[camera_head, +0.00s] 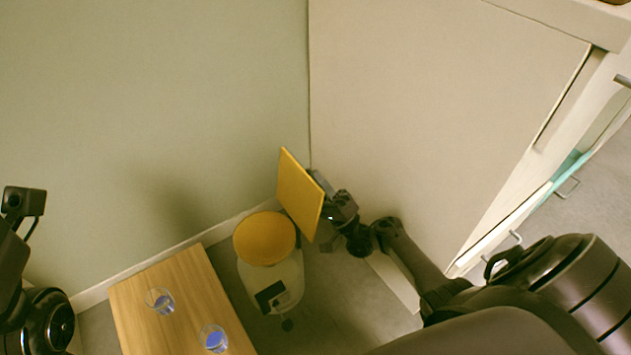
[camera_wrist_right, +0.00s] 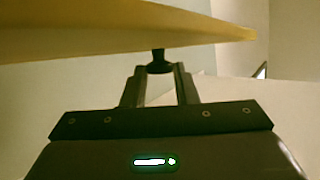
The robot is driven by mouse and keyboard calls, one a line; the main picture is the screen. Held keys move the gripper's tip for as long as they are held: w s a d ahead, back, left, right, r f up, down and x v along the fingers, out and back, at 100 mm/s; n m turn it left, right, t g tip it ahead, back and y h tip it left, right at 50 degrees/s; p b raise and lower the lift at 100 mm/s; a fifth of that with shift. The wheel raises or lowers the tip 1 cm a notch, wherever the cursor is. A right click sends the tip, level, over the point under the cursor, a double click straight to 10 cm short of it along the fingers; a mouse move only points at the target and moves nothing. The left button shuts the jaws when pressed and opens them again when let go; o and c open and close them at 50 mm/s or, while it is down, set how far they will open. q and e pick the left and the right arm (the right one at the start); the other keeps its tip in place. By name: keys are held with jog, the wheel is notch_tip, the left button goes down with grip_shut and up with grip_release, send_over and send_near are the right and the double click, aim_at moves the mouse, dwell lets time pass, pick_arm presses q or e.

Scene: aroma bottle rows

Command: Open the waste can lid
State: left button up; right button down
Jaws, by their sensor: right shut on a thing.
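The waste can (camera_head: 272,283) stands on the floor by the wall, with a pale body and a dark patch low on its front. My right gripper (camera_head: 322,186) is beside and behind the can, at a square yellow board (camera_head: 297,194) that stands tilted next to the lid. In the right wrist view my right gripper (camera_wrist_right: 159,69) is shut on a dark knob (camera_wrist_right: 158,55) under the yellow board (camera_wrist_right: 110,32). Only dark parts of my left arm show at the left edge; its fingertips are out of view.
A wooden table (camera_head: 185,268) stands left of the can, with two clear glasses of blue liquid (camera_head: 160,301) (camera_head: 213,339) on it. A large pale cabinet panel (camera_head: 430,110) rises on the right, close to my right arm. Grey floor (camera_head: 340,300) is free in front.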

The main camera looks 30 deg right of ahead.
jog(key=c, duration=1.2)
grip_release()
jog(key=shift+o, duration=0.2)
